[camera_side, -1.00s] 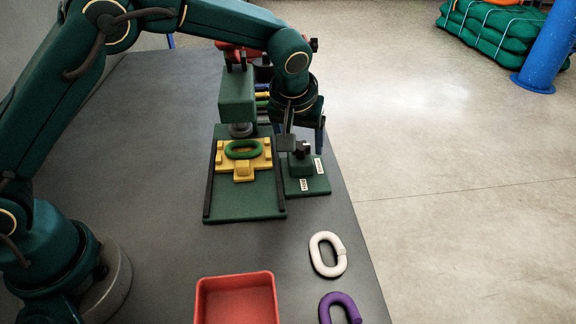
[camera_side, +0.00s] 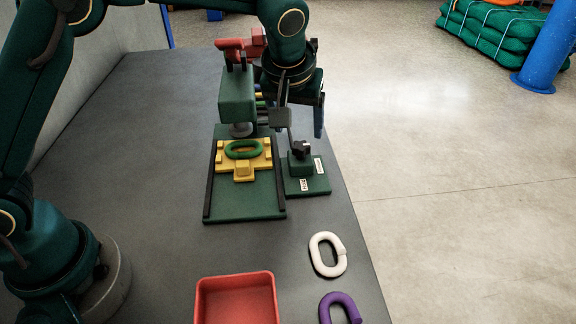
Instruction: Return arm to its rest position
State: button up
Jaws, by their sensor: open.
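My gripper (camera_side: 300,122) hangs pointing down at the back right of the table, above and behind the small green block with a black knob (camera_side: 301,160). Its fingers are apart and I see nothing held between them. The green press (camera_side: 236,95) stands just left of my gripper. A green oval link (camera_side: 244,149) lies on the yellow fixture (camera_side: 262,163) on the press's green base plate (camera_side: 243,205). My arm reaches across the top of the view, and its upper part is cut off by the frame.
A white link (camera_side: 328,255) and a purple link (camera_side: 339,309) lie near the table's right edge. A red tray (camera_side: 236,281) sits at the front. The grey table (camera_side: 130,150) is clear on the left. A blue post (camera_side: 547,55) and stacked green bundles (camera_side: 490,28) stand on the floor.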

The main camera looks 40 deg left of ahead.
jog(key=s+a+r+t, duration=0.2)
jog(key=s+a+r, duration=0.6)
jog(key=r, duration=0.4)
jog(key=s+f+m+h, duration=0.1)
jog(key=s+f+m, duration=0.1)
jog(key=s, duration=0.5)
jog(key=s+d+f+m, duration=0.1)
jog(key=s+f+m, duration=0.1)
jog(key=s+f, duration=0.3)
jog(key=s, duration=0.3)
jog(key=shift+m+g+h, duration=0.3)
jog(key=shift+m+h, duration=0.1)
